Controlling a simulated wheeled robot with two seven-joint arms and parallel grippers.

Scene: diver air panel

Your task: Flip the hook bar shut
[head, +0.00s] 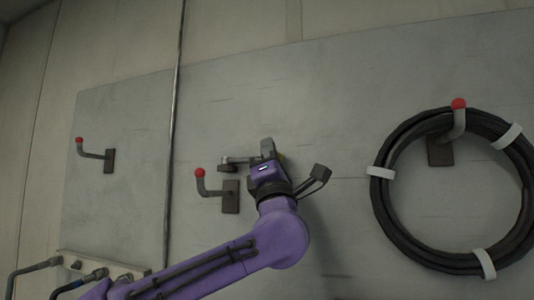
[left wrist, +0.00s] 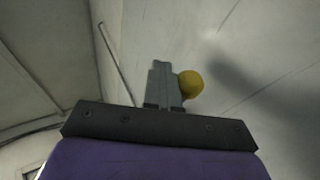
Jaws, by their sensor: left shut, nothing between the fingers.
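My left gripper (head: 267,148) is in front of the wall panel, up and right of the middle red-tipped hook (head: 212,188). Its fingers are shut and empty; they also show in the left wrist view (left wrist: 165,82). A yellow ball-shaped knob (left wrist: 190,84) sits right beside the fingers in that view; I cannot tell whether they touch. In the head view only a sliver of yellow shows behind the gripper. A short grey bar (head: 236,160), seemingly the hook bar, runs left from behind the gripper, above the middle hook. Its right end is hidden. My right gripper is not in view.
A black coiled hose (head: 388,219) with white bands hangs on the right red-tipped hook (head: 459,118). Another red-tipped hook (head: 95,151) at left is empty. Pipe fittings (head: 78,264) are at lower left. A thin vertical line (head: 174,130) crosses the panel (head: 330,80).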

